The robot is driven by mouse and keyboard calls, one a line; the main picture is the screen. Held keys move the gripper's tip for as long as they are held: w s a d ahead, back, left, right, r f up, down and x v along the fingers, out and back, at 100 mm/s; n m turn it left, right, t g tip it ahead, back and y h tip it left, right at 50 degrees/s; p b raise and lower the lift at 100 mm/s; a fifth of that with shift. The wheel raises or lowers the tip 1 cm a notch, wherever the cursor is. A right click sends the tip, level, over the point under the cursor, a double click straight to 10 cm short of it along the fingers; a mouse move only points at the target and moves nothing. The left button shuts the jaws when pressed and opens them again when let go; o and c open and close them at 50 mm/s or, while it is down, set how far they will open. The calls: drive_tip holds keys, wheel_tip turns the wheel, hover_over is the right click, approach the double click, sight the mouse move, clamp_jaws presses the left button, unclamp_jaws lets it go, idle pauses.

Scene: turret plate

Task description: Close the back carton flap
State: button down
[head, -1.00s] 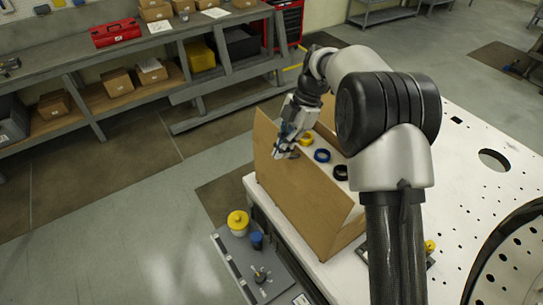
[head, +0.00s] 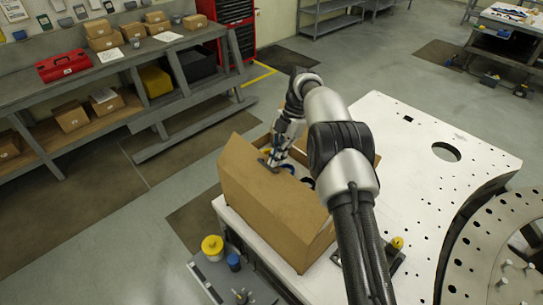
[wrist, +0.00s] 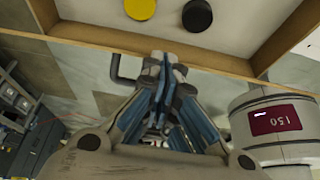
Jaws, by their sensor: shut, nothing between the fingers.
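The open brown carton (head: 268,215) stands on a white plate with holes. Its long near-left side rises to a point at the upper left. Brown cardboard also shows behind and right of my arm. I cannot tell which piece is the back flap. My gripper (head: 268,162) is shut and empty at the carton's open top, just behind that near side. In the wrist view the closed fingertips (wrist: 167,68) overlap a cardboard edge (wrist: 215,56); I cannot tell whether they touch it. A yellow disc (wrist: 140,6) and a black disc (wrist: 197,15) lie inside the carton.
A small table (head: 222,278) with a yellow-lidded pot (head: 212,246) stands in front. A grey cylinder (wrist: 272,122) with a red label shows in the wrist view.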

drive_tip(key=shift+w+d+f, duration=0.3)
drive_tip(key=shift+f, duration=0.05)
idle(0.5)
idle(0.7)
